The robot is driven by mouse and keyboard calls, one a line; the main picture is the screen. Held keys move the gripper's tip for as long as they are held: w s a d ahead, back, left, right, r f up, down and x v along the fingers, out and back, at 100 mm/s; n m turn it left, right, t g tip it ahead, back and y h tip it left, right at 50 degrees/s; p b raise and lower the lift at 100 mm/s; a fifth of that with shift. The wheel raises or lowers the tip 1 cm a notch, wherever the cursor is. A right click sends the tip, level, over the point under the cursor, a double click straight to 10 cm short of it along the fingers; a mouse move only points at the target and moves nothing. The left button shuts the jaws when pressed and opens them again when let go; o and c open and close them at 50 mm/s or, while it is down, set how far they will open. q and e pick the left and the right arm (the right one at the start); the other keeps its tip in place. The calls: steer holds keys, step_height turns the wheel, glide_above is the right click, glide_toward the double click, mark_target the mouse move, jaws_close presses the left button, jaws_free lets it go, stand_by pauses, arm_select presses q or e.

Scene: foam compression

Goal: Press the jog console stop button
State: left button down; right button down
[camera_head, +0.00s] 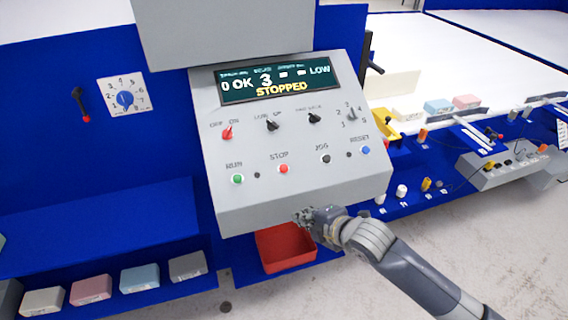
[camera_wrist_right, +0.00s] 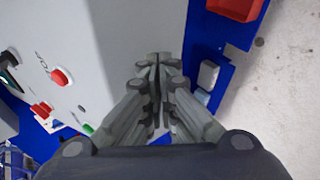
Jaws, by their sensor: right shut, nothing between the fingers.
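The grey jog console (camera_head: 300,200) fills the middle of the head view, its panel tilted. Its red stop button (camera_head: 284,169) sits under a STOP label in the lower row. The stop button also shows in the right wrist view (camera_wrist_right: 60,77), left of the fingers. The display (camera_head: 276,79) reads STOPPED in yellow. My right gripper (camera_head: 303,215) is shut and empty at the console's lower front edge, below the stop button and apart from it. Its closed fingers (camera_wrist_right: 158,62) show in the right wrist view. My left gripper is not in view.
A green run button (camera_head: 237,179) is left of stop; a black jog button (camera_head: 325,159) and blue reset button (camera_head: 365,150) are right. Knobs and a red switch (camera_head: 227,132) sit above. A red bin (camera_head: 284,250) stands below the console.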

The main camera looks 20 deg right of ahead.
steer(key=w+r+n+t+y, duration=0.1)
steer(key=r+n, duration=0.6)
steer(key=r, duration=0.3)
steer(key=w+a+r+n+t+y, duration=0.1)
steer(key=w+r+n+y, duration=0.1)
steer(key=r+n, duration=0.6)
step_height(320, 180, up, 2)
steer(key=shift+a+r+n, duration=0.2)
steer(key=shift+a+n, duration=0.05)
steer(key=shift+n, duration=0.05)
steer(key=b, duration=0.5)
glide_above(284, 168)
steer(key=s+d, duration=0.1)
steer(key=s, duration=0.2)
step_height(284, 168, down, 6)
steer(key=shift+s+r, duration=0.1)
steer(key=shift+s, duration=0.05)
steer(key=shift+w+f, duration=0.65)
steer(key=shift+f, duration=0.25)
steer(key=shift+w+f, duration=0.1)
steer(key=shift+f, duration=0.05)
